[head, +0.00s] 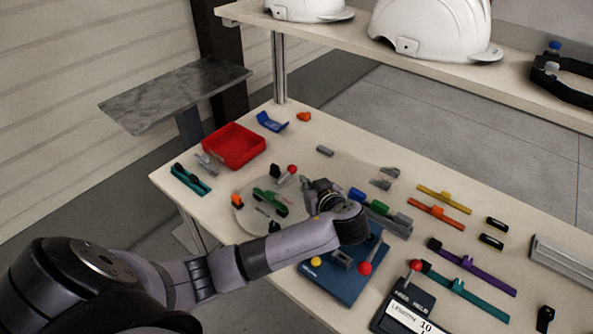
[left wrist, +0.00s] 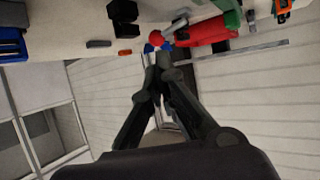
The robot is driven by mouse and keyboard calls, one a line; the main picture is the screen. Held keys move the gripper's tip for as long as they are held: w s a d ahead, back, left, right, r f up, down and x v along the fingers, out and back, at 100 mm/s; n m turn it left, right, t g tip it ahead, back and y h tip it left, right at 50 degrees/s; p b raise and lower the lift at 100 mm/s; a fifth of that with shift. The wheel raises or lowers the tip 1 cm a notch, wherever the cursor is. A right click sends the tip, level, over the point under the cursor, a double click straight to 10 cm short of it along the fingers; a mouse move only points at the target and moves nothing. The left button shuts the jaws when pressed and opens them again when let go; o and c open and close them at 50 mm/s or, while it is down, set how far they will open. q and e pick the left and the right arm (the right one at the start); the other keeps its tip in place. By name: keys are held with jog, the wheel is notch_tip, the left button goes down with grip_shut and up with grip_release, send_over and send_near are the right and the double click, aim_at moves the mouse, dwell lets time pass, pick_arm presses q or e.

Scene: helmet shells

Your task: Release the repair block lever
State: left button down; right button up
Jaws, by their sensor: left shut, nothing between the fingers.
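A blue block (head: 345,283) sits near the table's front edge, with a red ball knob (head: 365,268) and a yellow knob (head: 316,261). Another red ball knob (head: 292,169) stands on a round grey plate (head: 245,218) with a green part (head: 270,203). A black box with a number label (head: 405,305) has a third red ball (head: 415,265). I cannot tell which is the repair block lever. My left gripper (head: 305,182) is over the round plate's right side. In the left wrist view its fingers (left wrist: 163,58) are together and empty, with a red ball (left wrist: 156,38) beyond. My right gripper is not in view.
A red tray (head: 236,158) and a blue bracket (head: 271,122) lie at the table's left. Coloured bars, including a purple one (head: 470,267), lie on the right. White helmets (head: 425,28) stand on the back shelf. My left arm covers part of the blue block.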

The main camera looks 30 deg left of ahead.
aim_at(290, 170)
pick_arm(q)
jog(key=x, duration=0.4)
jog(key=shift+a+r+p, duration=0.1)
jog(key=shift+a+p, duration=0.1)
jog(key=shift+p, duration=0.1)
jog(key=p+x, duration=0.1)
jog(key=x, duration=0.5)
jog(key=shift+w+f, duration=0.2)
jog(key=shift+f, duration=0.15)
jog(key=shift+w+a+f+n+g+b, duration=0.2)
jog(key=shift+a+f+n+g+b, duration=0.15)
jog(key=shift+b, duration=0.55)
jog(key=shift+r+y, duration=0.15)
jog(key=shift+y, duration=0.15)
jog(key=shift+r, duration=0.15)
jog(key=shift+a, duration=0.1)
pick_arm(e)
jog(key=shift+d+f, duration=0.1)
